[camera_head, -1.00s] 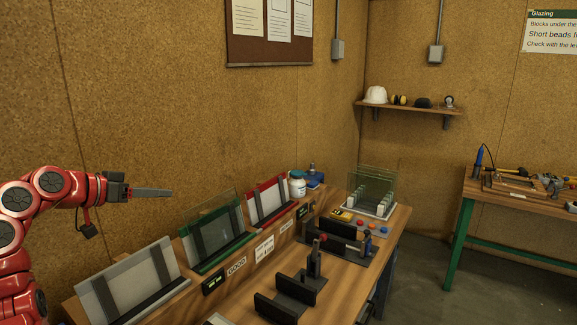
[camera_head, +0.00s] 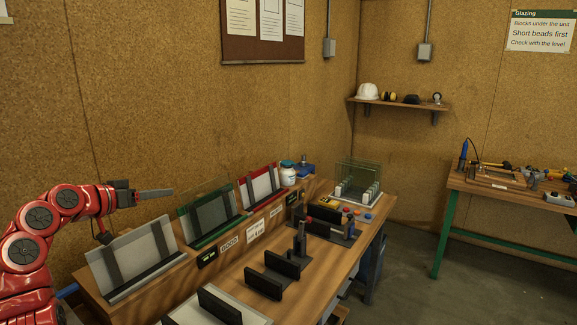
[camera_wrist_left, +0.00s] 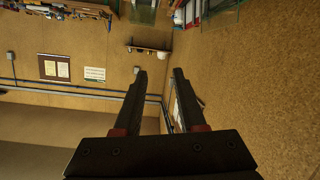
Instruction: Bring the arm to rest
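My left arm, red with dark joints, comes in from the left in the head view. Its gripper (camera_head: 157,193) points right, in the air above the grey-framed panel at the near end of the bench. In the left wrist view the two dark fingers of this gripper (camera_wrist_left: 158,95) stand apart with nothing between them. The wrist view looks out sideways at the room. My right gripper is in neither view.
The wooden bench (camera_head: 225,275) bears a grey panel (camera_head: 135,258), a green-framed pane (camera_head: 209,215), a red-framed panel (camera_head: 262,186), black holders (camera_head: 272,272) and a rack of glass panes (camera_head: 358,180). A second bench (camera_head: 510,192) stands right. Floor between them is clear.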

